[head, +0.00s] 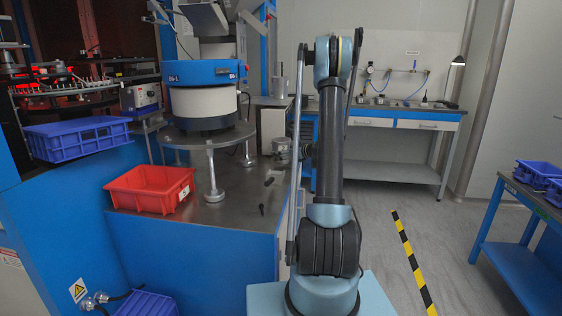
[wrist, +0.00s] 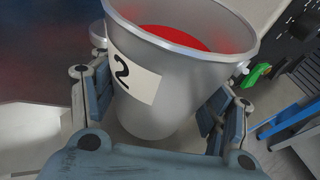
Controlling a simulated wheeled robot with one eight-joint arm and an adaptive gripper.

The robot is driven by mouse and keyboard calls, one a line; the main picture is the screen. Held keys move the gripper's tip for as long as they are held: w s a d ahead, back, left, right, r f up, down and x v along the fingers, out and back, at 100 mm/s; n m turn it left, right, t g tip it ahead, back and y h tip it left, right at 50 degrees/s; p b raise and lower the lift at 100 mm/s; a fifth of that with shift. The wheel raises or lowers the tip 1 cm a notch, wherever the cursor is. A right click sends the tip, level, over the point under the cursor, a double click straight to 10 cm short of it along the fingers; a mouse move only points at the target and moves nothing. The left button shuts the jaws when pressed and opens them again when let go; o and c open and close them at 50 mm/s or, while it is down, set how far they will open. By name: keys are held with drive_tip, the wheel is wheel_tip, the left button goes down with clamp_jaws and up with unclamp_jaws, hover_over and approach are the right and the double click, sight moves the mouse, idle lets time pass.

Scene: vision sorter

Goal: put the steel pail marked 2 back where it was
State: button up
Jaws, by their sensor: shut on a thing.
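The steel pail marked 2 (wrist: 178,72) fills the middle of the wrist view, with a white label bearing a black 2 and red showing inside. My gripper (wrist: 160,108) is shut on it, with one finger on each side of its wall. The pail's underside and what lies below it are hidden. In the head view my arm rises in the middle, and my gripper cannot be clearly made out. A grey pail-like can (head: 281,150) shows just left of my arm; I cannot tell whether it is the held pail.
A red crate (head: 150,188) stands on the blue workbench (head: 195,240), left of a round sorter machine (head: 203,95). A blue crate (head: 77,138) is further left. Another grey can (head: 281,87) stands behind. The floor right of my arm is open, with a striped line (head: 413,262).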

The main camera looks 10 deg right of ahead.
drive_tip(key=shift+f, duration=1.2)
drive_tip(key=o, duration=1.8)
